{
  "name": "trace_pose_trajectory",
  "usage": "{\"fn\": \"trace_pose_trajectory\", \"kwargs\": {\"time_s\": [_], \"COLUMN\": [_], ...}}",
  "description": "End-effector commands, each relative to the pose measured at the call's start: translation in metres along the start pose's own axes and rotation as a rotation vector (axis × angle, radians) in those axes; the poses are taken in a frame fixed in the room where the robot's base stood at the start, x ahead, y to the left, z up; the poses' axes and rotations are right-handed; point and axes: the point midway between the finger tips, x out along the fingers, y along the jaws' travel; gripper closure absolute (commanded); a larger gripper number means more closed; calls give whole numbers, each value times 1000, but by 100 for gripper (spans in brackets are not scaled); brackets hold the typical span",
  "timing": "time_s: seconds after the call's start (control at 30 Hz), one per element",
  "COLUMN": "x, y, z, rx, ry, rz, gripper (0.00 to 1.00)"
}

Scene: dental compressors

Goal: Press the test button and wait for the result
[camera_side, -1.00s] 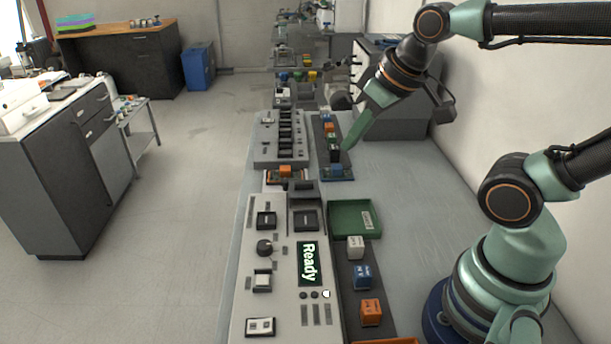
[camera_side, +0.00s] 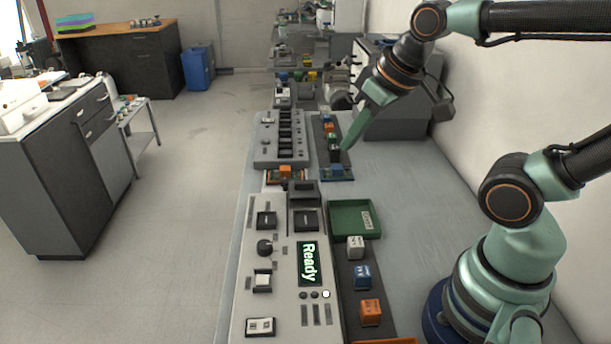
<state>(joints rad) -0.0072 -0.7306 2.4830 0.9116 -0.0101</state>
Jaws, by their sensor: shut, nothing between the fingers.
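A light grey test panel (camera_side: 280,328) lies along the near end of the bench. Its dark green screen (camera_side: 308,262) reads "Ready". Square black buttons sit above the screen, one at the left (camera_side: 266,220) and one at the right (camera_side: 305,220). A dark round knob (camera_side: 265,248) and a white switch (camera_side: 262,281) are to the left of the screen. I cannot read which control is the test button. My gripper (camera_side: 347,147) is shut and empty. Its green tip points down beside a dark strip of small blocks, beyond the panel and apart from it.
A green tray (camera_side: 354,232) and white, blue (camera_side: 363,277) and orange (camera_side: 371,312) blocks stand right of the panel. A grey slotted rack (camera_side: 268,150) lies farther along the bench. Bare bench (camera_side: 420,205) lies right of the tray. A wall bounds the right side.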

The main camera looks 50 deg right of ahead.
Motion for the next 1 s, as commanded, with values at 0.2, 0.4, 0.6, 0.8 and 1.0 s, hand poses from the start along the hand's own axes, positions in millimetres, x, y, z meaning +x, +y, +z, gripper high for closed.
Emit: {"fn": "trace_pose_trajectory", "kwargs": {"time_s": [0.2, 0.4, 0.6, 0.8, 1.0], "x": [3, 10, 21, 36, 54], "y": [-17, -41, -67, -94, -123], "z": [-10, -21, -30, -34, -32], "rx": [-123, -290, -459, -626, -791], "ry": [-120, -272, -422, -570, -720], "rz": [-29, -70, -115, -163, -215], "gripper": [100, 100, 100, 100, 100]}}
